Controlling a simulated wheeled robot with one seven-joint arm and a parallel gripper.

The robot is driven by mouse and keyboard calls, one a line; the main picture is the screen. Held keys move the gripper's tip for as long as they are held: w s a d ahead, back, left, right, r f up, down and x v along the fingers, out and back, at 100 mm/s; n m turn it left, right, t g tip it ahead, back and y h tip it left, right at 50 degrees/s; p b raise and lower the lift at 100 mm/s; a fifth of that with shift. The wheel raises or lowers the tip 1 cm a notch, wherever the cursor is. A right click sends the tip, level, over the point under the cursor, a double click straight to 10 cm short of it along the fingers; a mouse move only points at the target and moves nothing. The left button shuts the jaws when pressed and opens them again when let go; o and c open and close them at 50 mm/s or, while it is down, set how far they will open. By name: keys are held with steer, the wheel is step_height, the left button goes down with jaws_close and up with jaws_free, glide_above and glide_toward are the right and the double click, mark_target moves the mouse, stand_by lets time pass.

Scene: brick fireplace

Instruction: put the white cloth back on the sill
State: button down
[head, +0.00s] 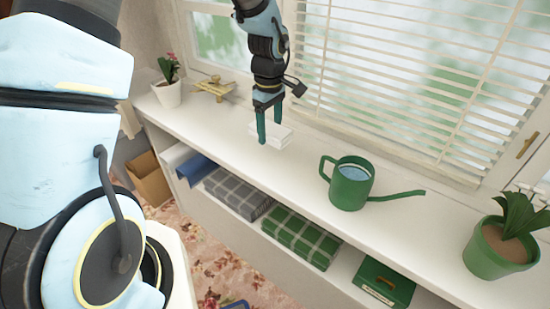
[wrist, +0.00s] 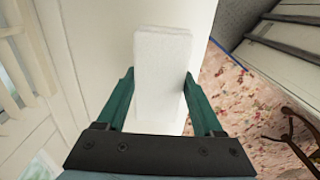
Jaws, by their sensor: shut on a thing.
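The white cloth (wrist: 162,72) is a thick folded block between the two green fingers of my gripper (wrist: 160,100) in the wrist view. In the head view the cloth (head: 281,137) shows behind and beside the fingertips, over the white sill (head: 300,172). My gripper (head: 270,138) points down and is shut on the cloth. I cannot tell whether the cloth touches the sill or hangs just above it.
A green watering can (head: 351,184) stands right of my gripper, its spout pointing right. A green potted plant (head: 500,246) is at far right, a white flowerpot (head: 167,94) at left. Window blinds (head: 400,70) rise behind. Folded plaid blankets (head: 300,237) lie on the shelf below.

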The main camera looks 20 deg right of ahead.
mark_target(270, 161)
steer(key=shift+f+p, duration=0.9)
steer(key=shift+f, duration=3.1)
steer(key=shift+f, duration=0.2)
jaws_free()
steer(key=shift+r, duration=0.15)
step_height(270, 161, up, 12)
steer(key=b, duration=0.3)
steer(key=shift+r, duration=0.1)
steer(key=s+a+r+m, duration=0.1)
steer(key=a+m, duration=0.1)
steer(key=a, duration=0.8)
steer(key=s+a+r+m+t, duration=0.1)
steer(key=a+r+m, duration=0.1)
steer(key=a, duration=0.8)
steer(key=s+a+r+m, duration=0.1)
steer(key=s+a+m, duration=0.1)
steer(key=a, duration=0.8)
steer(key=shift+a+r+m+t, duration=0.1)
steer(key=shift+r+m+t, duration=0.15)
steer(key=shift+m, duration=0.25)
